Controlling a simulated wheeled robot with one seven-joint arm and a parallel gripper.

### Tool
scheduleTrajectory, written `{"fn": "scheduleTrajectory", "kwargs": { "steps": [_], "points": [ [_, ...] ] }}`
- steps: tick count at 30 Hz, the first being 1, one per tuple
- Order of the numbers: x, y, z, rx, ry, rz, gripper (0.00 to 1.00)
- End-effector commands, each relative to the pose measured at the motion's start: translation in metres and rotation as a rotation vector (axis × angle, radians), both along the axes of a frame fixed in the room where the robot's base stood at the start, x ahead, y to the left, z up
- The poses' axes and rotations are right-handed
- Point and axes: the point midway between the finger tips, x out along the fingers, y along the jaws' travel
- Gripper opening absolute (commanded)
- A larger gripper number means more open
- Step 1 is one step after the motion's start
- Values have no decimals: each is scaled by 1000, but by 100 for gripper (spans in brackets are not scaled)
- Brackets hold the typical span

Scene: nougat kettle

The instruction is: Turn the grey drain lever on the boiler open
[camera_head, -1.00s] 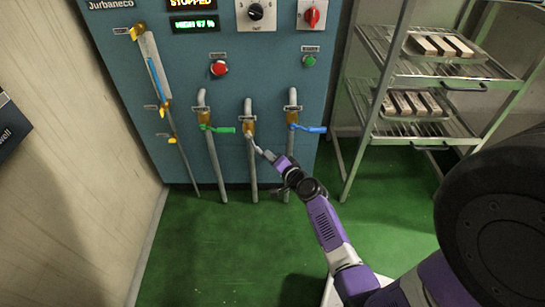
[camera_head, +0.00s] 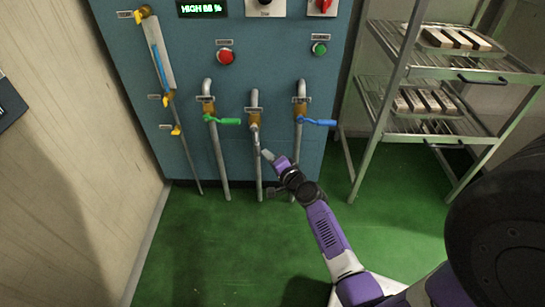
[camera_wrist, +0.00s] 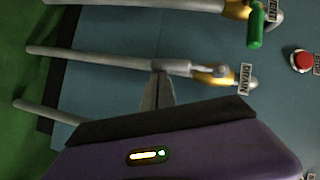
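The drain valve with its grey lever (camera_head: 257,139) is on the middle pipe of the blue boiler. The lever points down, nearly in line with the pipe. In the wrist view the lever (camera_wrist: 172,66) lies along the pipe, beside the brass valve body (camera_wrist: 213,75) and a DRAIN label (camera_wrist: 244,79). My gripper (camera_head: 266,155) is at the lower end of the lever. In the wrist view its fingers (camera_wrist: 160,76) look together, with their tips at or touching the lever's end. Whether the lever is between them is hidden.
A green-handled valve (camera_head: 224,120) is left of the drain pipe and a blue-handled valve (camera_head: 318,122) right of it. A red button (camera_head: 225,56) and a green button (camera_head: 319,49) sit above. A metal rack (camera_head: 383,100) with trays stands right. The green floor (camera_head: 215,250) is clear.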

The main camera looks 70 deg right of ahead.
Motion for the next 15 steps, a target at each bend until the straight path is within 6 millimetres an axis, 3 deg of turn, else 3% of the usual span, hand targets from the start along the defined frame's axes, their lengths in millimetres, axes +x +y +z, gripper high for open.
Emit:
{"fn": "scheduleTrajectory", "kwargs": {
  "steps": [15],
  "points": [
    [13,5,-6,0,0,-1,0]
  ]
}}
